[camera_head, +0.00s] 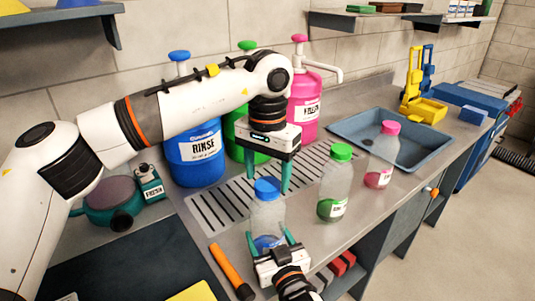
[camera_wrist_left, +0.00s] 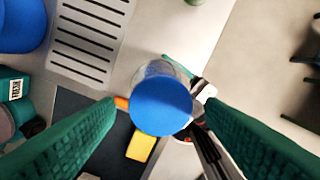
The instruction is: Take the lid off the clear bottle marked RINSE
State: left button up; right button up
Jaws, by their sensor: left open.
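A clear bottle (camera_head: 267,218) with a blue lid (camera_head: 267,189) and some blue liquid stands upright at the counter's front. Its label is not readable here; the lid is on. My left gripper (camera_head: 268,183) points down over the lid, open, with one fingertip on each side of the lid's top and nothing held. In the left wrist view, the lid (camera_wrist_left: 161,105) lies between the two green fingers (camera_wrist_left: 160,112), with gaps on both sides. My right gripper (camera_head: 272,240) comes from the front, its fingers closed around the bottle's lower body.
A blue jug marked RINSE (camera_head: 195,158), a green jug (camera_head: 240,130) and a pink pump jug (camera_head: 305,105) stand behind. Clear bottles with green (camera_head: 334,190) and pink (camera_head: 381,160) lids stand at right. An orange-handled tool (camera_head: 231,270) lies left of the bottle.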

pick_arm(q)
jog(key=shift+f, duration=0.8)
